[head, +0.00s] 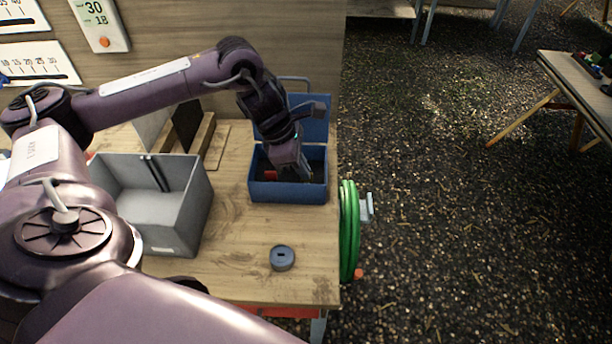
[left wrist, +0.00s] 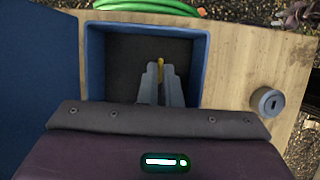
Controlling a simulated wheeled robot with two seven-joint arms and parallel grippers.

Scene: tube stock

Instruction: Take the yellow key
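The yellow key (left wrist: 160,69) shows as a thin upright strip between the fingertips in the left wrist view. It is inside the blue box (head: 288,192), whose lid stands open at the back; the box's rim also shows in the left wrist view (left wrist: 95,62). My left gripper (left wrist: 161,78) reaches down into the box, its fingers close together with the key filling the narrow gap. In the head view the left gripper (head: 300,174) hides the key. My right gripper is in neither view.
A grey open bin (head: 180,225) stands left of the blue box. A round grey piece with a slot (head: 282,258) lies on the bench in front. A green hose coil (head: 348,230) hangs at the bench's right edge. The wood between is clear.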

